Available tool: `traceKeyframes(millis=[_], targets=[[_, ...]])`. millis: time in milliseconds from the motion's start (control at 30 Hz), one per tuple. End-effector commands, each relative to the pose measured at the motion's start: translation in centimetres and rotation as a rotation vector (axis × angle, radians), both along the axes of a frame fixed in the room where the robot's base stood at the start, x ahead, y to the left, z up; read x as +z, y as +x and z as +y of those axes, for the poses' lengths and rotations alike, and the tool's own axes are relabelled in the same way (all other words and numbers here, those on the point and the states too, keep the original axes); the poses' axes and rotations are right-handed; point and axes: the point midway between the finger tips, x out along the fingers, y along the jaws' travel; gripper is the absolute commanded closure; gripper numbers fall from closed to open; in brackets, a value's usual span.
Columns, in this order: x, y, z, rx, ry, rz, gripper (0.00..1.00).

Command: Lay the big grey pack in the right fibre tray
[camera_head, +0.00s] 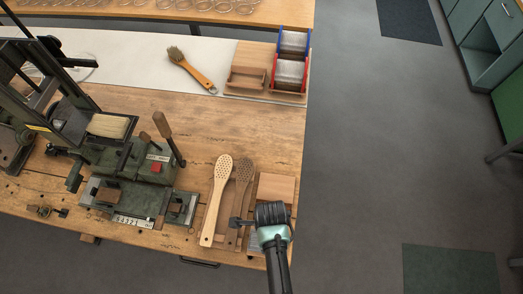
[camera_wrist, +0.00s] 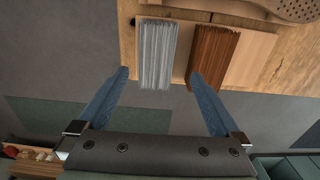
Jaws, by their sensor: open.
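The big grey pack (camera_wrist: 157,45) is a bundle of pale grey fibres in the wrist view, lying on a wooden board (camera_wrist: 258,48) at the bench edge. A reddish-brown fibre pack (camera_wrist: 213,58) lies to its right. My gripper (camera_wrist: 159,74) is open, with its two blue fingers apart and empty. The fingertips show on either side of the grey pack's near end; I cannot tell their height above it. In the head view my wrist (camera_head: 272,222) is over the bench's front right corner and hides most of the packs. I cannot make out which thing is the right fibre tray.
A pale perforated paddle brush (camera_head: 216,200) and a darker one (camera_head: 243,180) lie left of my wrist. The tufting machine (camera_head: 130,165) with its lever stands further left. Blue-framed (camera_head: 293,41) and red-framed (camera_head: 290,75) holders stand at the back right. The bench middle is clear.

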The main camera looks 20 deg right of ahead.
Motion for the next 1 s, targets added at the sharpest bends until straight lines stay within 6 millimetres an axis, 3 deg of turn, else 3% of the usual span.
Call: traceKeyframes(millis=[267, 800, 1000], targets=[[-2.3, -0.1, 0.0, 0.0, 0.0, 0.001, 0.0], [-9.9, -0.1, 0.0, 0.001, -0.001, -0.001, 0.0], [-11.1, -0.1, 0.0, 0.002, -0.001, -0.002, 0.0]])
